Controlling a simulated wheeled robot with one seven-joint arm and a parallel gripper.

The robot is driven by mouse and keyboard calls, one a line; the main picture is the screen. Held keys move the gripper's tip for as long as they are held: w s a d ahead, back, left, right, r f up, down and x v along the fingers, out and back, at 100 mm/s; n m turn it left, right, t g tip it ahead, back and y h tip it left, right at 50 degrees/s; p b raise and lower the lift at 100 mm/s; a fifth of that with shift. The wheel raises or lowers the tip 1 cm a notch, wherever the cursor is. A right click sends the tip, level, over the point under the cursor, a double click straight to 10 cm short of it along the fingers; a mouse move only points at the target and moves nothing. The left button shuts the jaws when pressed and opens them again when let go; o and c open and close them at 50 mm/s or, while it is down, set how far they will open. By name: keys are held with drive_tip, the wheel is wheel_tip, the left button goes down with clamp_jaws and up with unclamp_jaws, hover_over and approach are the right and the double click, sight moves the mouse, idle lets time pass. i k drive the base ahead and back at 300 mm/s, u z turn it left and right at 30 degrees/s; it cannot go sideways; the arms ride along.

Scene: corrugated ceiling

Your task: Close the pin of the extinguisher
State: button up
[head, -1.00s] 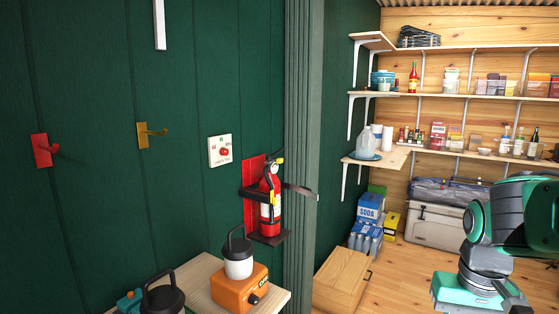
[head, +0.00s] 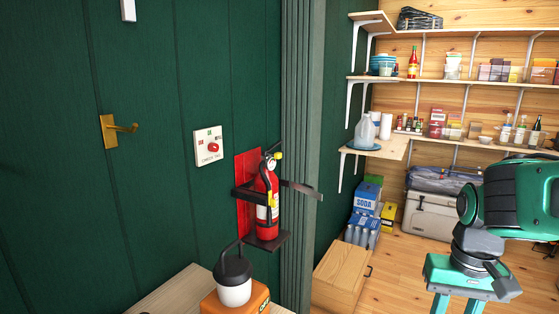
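A red fire extinguisher (head: 267,205) stands upright in a wall holder on the green wall, left of the grey corner trim. The holder has a red backplate (head: 243,190) and a black base ledge. A black strap (head: 302,188) sticks out to the right of the extinguisher, its free end away from the body. A small yellow piece (head: 278,156) shows at the extinguisher's top; I cannot tell if it is the pin. My gripper (head: 457,306) is at the lower right, far from the extinguisher, pointing down. Its two fingers are apart with nothing visible between them; their tips meet the bottom edge.
A table (head: 172,292) with a black-and-white jug (head: 234,282) on an orange box (head: 232,304) stands below the extinguisher. A wooden crate (head: 340,278) and soda packs (head: 364,205) stand right of the trim. Loaded shelves line the back wall. Floor between crate and gripper is clear.

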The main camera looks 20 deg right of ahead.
sight(278, 155)
drive_tip(key=u, duration=1.4)
drive_tip(key=k, duration=1.05)
drive_tip(key=z, duration=1.15)
drive_tip(key=i, duration=1.05)
drive_tip(key=u, duration=0.05)
